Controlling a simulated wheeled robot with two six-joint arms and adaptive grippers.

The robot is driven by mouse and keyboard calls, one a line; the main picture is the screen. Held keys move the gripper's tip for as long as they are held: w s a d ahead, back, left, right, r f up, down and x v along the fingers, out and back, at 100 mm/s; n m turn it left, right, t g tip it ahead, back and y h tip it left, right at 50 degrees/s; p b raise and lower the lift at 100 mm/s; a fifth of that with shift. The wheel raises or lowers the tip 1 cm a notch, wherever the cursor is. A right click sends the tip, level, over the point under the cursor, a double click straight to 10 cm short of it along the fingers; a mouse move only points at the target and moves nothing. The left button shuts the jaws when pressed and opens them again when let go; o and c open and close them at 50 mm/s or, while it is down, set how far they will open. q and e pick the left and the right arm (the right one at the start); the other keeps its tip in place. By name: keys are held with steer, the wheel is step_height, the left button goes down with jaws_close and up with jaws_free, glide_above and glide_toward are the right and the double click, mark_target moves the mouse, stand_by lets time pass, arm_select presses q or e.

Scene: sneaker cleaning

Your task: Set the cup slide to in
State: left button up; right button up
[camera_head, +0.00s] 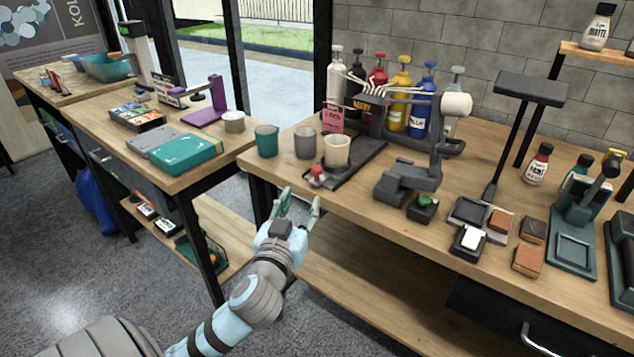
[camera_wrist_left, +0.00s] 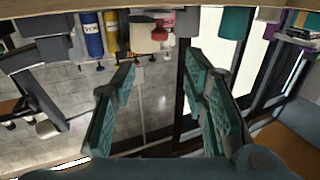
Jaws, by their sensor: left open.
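The cup slide (camera_head: 355,164) is a dark rail on the right workbench, running back toward a dispenser frame. A red knob (camera_head: 317,171) sits at its front end, near the bench edge, and shows in the wrist view (camera_wrist_left: 159,33) too. A cream cup (camera_head: 337,152) stands on the slide near this front end, out in front of the dispenser frame (camera_head: 372,118). My left gripper (camera_head: 300,199) is open and empty, just off the bench's front edge, below and a little left of the knob, not touching it. Its teal-padded fingers (camera_wrist_left: 160,68) also show in the upside-down wrist view. My right gripper is not in view.
A grey cup (camera_head: 305,142) and a teal cup (camera_head: 266,140) stand left of the slide. Colored pump bottles (camera_head: 400,95) line the back. A dark grey machine with a green button (camera_head: 424,201) stands to the right. The floor left of my arm is clear.

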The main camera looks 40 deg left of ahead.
mark_target(316, 171)
arm_select(q)
steer(key=b+x, duration=0.1)
steer(key=x, duration=1.2)
steer(key=shift+w+b, duration=0.25)
steer(key=shift+b, duration=0.15)
steer(key=shift+w+a, duration=0.2)
steer(key=shift+w, duration=0.1)
jaws_close()
